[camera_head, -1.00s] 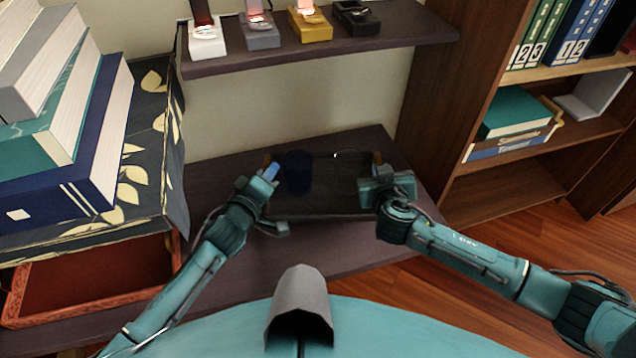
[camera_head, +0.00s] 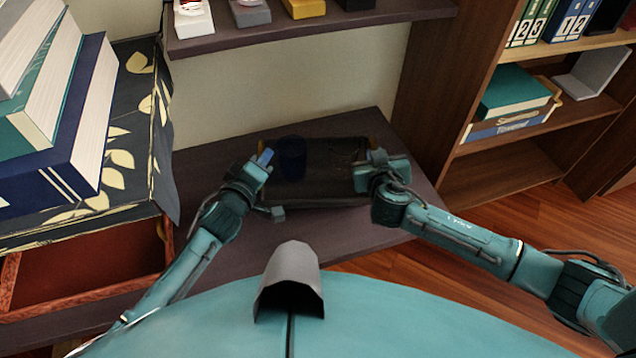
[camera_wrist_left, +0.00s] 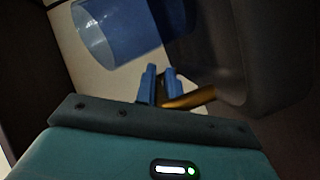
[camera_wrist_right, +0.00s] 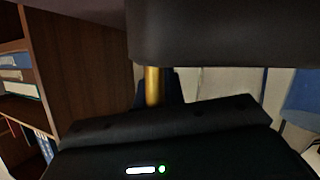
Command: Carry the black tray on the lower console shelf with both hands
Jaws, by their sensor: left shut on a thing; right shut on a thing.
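The black tray (camera_head: 320,188) is at the lower console shelf (camera_head: 215,163), between my two hands. A dark blue cup (camera_head: 292,158) stands in its left part, and a clear, glass-like thing (camera_head: 358,160) shows faintly in its right part. My left gripper (camera_head: 264,158) is shut on the tray's left handle, which shows brass-coloured in the left wrist view (camera_wrist_left: 190,99). My right gripper (camera_head: 374,158) is shut on the right handle, a brass bar in the right wrist view (camera_wrist_right: 152,86). I cannot tell whether the tray touches the shelf.
An upper shelf (camera_head: 300,30) with several small stands runs above the tray. Large books (camera_head: 60,150) lie on a leaf-patterned cloth (camera_head: 140,110) at left, above an open reddish drawer (camera_head: 85,265). A wooden bookcase (camera_head: 435,110) stands close on the right.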

